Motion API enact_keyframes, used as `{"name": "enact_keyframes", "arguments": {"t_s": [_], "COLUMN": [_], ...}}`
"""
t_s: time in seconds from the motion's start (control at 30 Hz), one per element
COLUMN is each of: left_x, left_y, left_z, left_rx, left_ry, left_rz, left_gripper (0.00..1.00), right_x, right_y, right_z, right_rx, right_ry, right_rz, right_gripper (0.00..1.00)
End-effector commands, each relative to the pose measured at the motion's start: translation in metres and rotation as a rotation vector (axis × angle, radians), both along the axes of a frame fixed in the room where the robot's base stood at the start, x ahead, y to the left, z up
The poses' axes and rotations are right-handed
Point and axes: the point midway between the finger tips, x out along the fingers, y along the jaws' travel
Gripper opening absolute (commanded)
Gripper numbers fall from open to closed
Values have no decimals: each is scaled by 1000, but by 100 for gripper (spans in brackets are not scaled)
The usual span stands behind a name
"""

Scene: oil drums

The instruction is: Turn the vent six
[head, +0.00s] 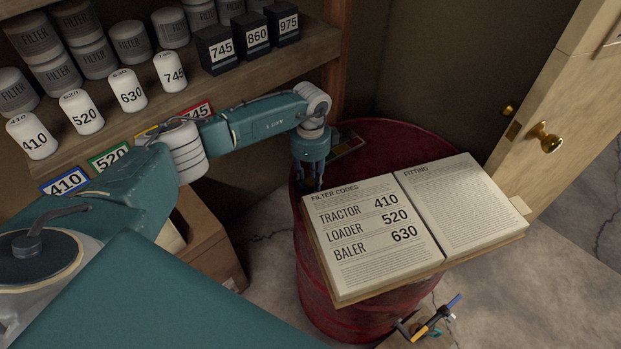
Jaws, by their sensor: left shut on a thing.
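A dark red drum (372,133) stands in the middle, with an open book lying over much of its top. My left gripper (319,186) points down at the left part of the drum's top, just behind the book's upper left corner. Its fingers are shut on a small part there, by its place the vent. The fingers and the book hide the part, so its shape and any mark on it cannot be made out. My right gripper is out of view.
The open book (462,207) lists filter codes and overhangs the drum's front. Shelves (310,48) at upper left hold white filters and black boxes. A wooden box (213,250) stands left of the drum. A door (553,100) is at right. Blue and yellow-handled tools (436,318) lie below.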

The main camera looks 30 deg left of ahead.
Motion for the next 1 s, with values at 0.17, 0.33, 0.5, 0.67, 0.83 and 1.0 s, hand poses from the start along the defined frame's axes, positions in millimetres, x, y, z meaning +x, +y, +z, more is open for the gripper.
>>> {"name": "enact_keyframes", "arguments": {"t_s": [0.17, 0.33, 0.5, 0.67, 0.83, 1.0], "left_x": [1, 2, 3, 3, 4, 5], "left_y": [5, 5, 5, 6, 6, 6], "left_z": [0, -1, -1, -1, -1, 0], "left_rx": [7, 9, 9, 10, 10, 11], "left_ry": [-1, -2, -3, -3, -4, -5], "left_rz": [-69, -190, -348, -499, -660, -821], "left_gripper": [1, 1, 1, 1, 1, 1], "right_x": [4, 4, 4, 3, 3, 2], "right_y": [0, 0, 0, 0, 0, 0], "right_z": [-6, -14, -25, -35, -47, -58], "right_rx": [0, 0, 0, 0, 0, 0], "right_ry": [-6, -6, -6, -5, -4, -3], "right_rz": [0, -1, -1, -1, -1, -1], "right_gripper": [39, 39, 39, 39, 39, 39]}}
